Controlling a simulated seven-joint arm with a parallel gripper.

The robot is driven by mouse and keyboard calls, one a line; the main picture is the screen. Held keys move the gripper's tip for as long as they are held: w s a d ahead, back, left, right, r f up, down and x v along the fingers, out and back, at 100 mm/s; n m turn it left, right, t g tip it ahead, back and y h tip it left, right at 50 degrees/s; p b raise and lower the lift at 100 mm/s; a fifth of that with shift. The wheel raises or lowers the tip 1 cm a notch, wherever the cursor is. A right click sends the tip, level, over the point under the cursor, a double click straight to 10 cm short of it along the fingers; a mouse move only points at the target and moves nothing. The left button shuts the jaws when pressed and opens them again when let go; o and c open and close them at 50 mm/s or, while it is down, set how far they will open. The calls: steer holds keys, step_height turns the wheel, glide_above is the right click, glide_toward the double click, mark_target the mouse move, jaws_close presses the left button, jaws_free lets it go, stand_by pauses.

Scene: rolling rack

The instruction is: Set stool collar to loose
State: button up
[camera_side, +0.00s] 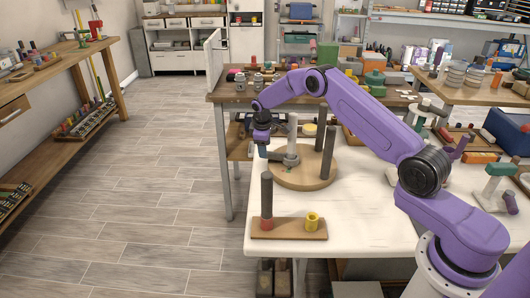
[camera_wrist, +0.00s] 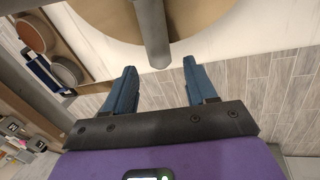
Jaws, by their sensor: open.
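The stool is a round wooden disc (camera_side: 305,180) lying on the white table, with upright grey posts (camera_side: 327,155) on it; its edge shows at the top of the wrist view (camera_wrist: 205,15). The collar (camera_side: 291,158) is a grey ring around the lighter post, with a short bar pointing left. My gripper (camera_side: 263,150) is at the bar's left end, fingers pointing down. In the wrist view my gripper (camera_wrist: 160,66) is open and empty, blue fingers apart. A grey bar (camera_wrist: 153,40) ends just beyond the gap between the fingertips. I cannot tell whether they touch it.
A wooden board (camera_side: 288,232) in front carries a dark post with a red base (camera_side: 267,205) and a yellow spool (camera_side: 312,221). A wooden bench (camera_side: 240,92) with small parts stands behind. The table's left edge is close to my gripper.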

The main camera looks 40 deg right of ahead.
steer(key=shift+x, duration=1.65)
jaws_close()
steer(key=shift+s+a+n, duration=0.85)
steer(key=shift+n, duration=0.55)
jaws_free()
steer(key=v, duration=1.7)
steer(key=shift+s+d+r, duration=0.25)
steer(key=shift+s, duration=0.15)
